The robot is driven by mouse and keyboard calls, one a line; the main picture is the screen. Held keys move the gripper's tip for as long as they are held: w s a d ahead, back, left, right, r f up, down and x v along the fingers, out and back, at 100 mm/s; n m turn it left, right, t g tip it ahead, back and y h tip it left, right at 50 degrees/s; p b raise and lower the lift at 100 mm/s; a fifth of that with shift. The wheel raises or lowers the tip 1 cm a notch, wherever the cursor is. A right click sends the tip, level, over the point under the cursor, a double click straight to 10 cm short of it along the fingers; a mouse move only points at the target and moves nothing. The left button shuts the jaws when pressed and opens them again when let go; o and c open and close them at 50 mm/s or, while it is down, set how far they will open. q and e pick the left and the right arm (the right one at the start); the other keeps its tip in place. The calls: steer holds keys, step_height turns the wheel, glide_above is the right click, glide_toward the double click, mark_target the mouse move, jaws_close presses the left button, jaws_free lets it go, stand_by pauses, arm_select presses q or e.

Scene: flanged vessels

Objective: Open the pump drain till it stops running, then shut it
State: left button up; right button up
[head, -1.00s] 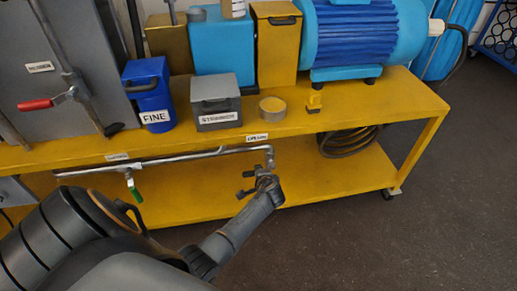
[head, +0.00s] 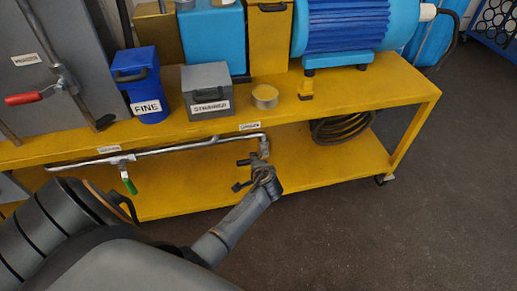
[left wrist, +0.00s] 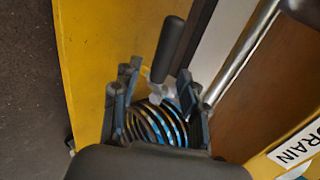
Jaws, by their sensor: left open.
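The drain valve lever, a short black handle, shows in the left wrist view (left wrist: 168,48) just beyond and between the fingertips, with a metal stem below it. In the head view the dark handle (head: 243,162) sits at the bottom of the drain pipe's right end (head: 264,145), under the tabletop edge. My left gripper (left wrist: 158,82) is open and empty around or just short of the lever; contact cannot be told. In the head view it is beside the valve (head: 252,178), fingers partly hidden. A DRAIN label (left wrist: 297,146) shows at right. No running liquid is visible. My right gripper is out of view.
A green-handled valve (head: 128,181) hangs from the same pipe at left. A coiled hose (head: 342,127) lies on the yellow lower shelf (head: 310,170). Above stand the FINE bin (head: 146,80), STRAINER box (head: 208,85) and blue motor (head: 345,28).

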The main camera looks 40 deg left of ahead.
arm_select(q)
steer(key=v, duration=0.9)
steer(key=shift+f, duration=0.15)
steer(key=s+d+f+n+g+h, duration=0.1)
steer(key=s+d+f+n+h, duration=0.2)
steer(key=s, duration=0.5)
steer(key=s+d+f+n+g+h, duration=0.1)
steer(key=s+d+f+g+h, duration=0.2)
steer(key=s+d, duration=0.35)
steer(key=s+d+f+n+h, duration=0.2)
steer(key=s+d+f+h, duration=0.15)
steer(key=s, duration=0.45)
steer(key=s+a+f+g+p, duration=0.1)
steer(key=s+f+p, duration=0.4)
steer(key=s+p, duration=0.4)
steer(key=s+a+f+g+p, duration=0.1)
steer(key=s+f+p, duration=0.3)
steer(key=s+p, duration=0.6)
steer(key=shift+s+a+f+y, duration=0.25)
steer(key=shift+a+f+y, duration=0.2)
steer(key=shift+a, duration=0.1)
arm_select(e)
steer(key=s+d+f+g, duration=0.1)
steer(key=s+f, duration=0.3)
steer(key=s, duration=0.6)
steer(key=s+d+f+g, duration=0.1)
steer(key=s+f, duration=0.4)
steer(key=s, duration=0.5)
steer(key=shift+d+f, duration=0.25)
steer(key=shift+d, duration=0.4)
